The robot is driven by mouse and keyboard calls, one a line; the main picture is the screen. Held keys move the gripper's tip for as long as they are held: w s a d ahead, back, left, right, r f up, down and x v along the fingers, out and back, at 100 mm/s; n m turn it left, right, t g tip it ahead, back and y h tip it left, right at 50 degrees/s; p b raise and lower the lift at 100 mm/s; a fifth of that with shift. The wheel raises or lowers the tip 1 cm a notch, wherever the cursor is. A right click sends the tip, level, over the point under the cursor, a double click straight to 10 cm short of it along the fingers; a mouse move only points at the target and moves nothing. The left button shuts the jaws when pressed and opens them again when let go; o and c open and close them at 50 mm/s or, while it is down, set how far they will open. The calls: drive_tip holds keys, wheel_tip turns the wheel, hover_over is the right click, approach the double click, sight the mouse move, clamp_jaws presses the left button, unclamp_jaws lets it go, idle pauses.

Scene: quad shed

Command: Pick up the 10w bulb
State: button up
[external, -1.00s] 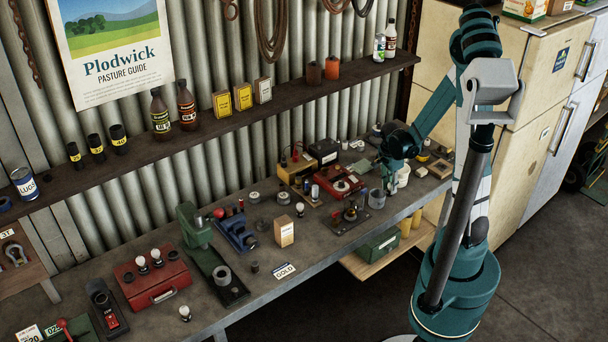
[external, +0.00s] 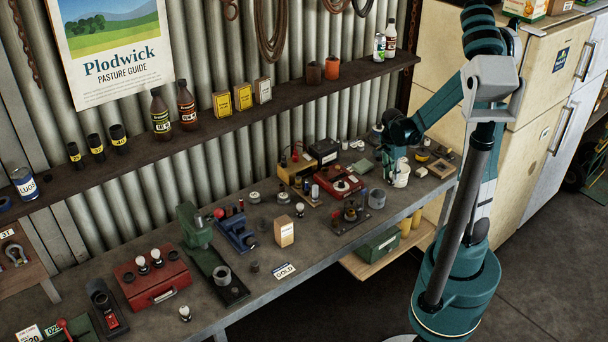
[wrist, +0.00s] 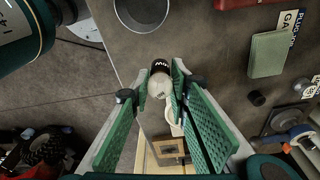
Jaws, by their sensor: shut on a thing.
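My gripper (wrist: 152,92) has its two green-padded fingers closed around a bulb (wrist: 158,88) in the wrist view. The bulb has pale glass and a dark base with white lettering, upside down, that seems to read 10W. Its glass lies between the fingertips and its base points away from my palm. In the external view my gripper (external: 389,168) is over the far right end of the bench, beside a white pot (external: 401,174). The held bulb cannot be made out there.
A grey round cup (external: 376,199) stands just in front of my gripper. A red device (external: 338,184) and a green pad (external: 361,167) lie to the left. Other bulbs stand further left, one near a small box (external: 284,231). The bench front edge is close.

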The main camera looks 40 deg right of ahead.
drive_tip(key=shift+r, duration=1.9)
